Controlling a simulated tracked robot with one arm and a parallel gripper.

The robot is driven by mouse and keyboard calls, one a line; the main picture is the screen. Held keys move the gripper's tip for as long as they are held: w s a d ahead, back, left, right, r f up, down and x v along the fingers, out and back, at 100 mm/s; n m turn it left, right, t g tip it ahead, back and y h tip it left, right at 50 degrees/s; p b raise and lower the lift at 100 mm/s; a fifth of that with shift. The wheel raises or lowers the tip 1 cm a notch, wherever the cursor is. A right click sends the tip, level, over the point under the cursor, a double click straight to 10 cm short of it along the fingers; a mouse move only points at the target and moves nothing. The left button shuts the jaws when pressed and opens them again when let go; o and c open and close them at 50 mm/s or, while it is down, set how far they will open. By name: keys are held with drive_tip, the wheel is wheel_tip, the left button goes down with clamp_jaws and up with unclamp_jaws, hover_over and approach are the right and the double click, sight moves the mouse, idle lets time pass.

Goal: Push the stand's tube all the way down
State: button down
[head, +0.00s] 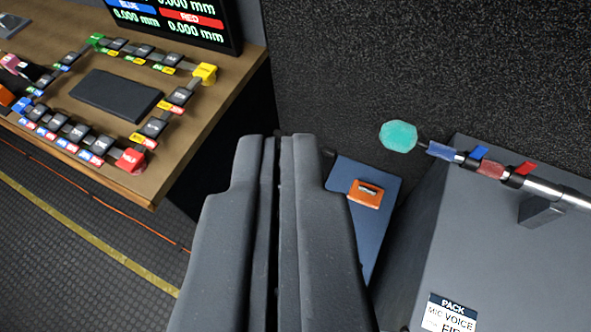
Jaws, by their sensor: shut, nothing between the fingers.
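The stand's tube (541,187) is a silver rod that runs in from the right edge over a grey case. Toward its thin left end it has blue and red bands and small blue and red tabs. A teal faceted knob (398,137) is at its tip. A dark bracket or clamp sits under the tube at the right. The rest of the stand is out of view. My gripper (278,142) is shut and empty in the middle of the view, to the left of the knob and apart from it.
The grey case (480,245) at right has a "PACK MIC VOICE" label (447,314). A blue panel with an orange part (366,194) lies between it and my gripper. A wooden desk (60,65) with several keys and a screen (185,15) is at upper left. Floor shows lower left.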

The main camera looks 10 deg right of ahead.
drive_tip(key=w+f+m+g+h+p, duration=0.1)
drive_tip(key=w+f+g+p, duration=0.1)
drive_tip(key=w+f+p, duration=0.2)
drive_tip(key=w+d+f+m+g+h+p, duration=0.1)
drive_tip(key=w+f+m+g+p, duration=0.1)
drive_tip(key=w+f+p, duration=0.3)
drive_tip(key=w+d+f+m+g+h+p, duration=0.1)
drive_tip(key=w+f+m+g+p, duration=0.1)
drive_tip(key=w+f+p, duration=0.3)
drive_tip(key=shift+w+d+f, duration=0.1)
drive_tip(key=shift+w+f, duration=0.7)
drive_tip(key=shift+f, duration=0.9)
drive_tip(key=shift+w+a+f, duration=0.1)
drive_tip(key=shift+w+f, duration=0.7)
drive_tip(key=shift+f, duration=0.9)
drive_tip(key=shift+w+d+f, duration=0.1)
drive_tip(key=shift+w+f, duration=0.7)
drive_tip(key=shift+f, duration=0.9)
wheel_tip(320, 180, down, 2)
drive_tip(key=shift+s+f+p, duration=0.1)
drive_tip(key=shift+f+p, duration=0.05)
drive_tip(key=shift+p, duration=0.25)
drive_tip(key=shift+f, duration=0.85)
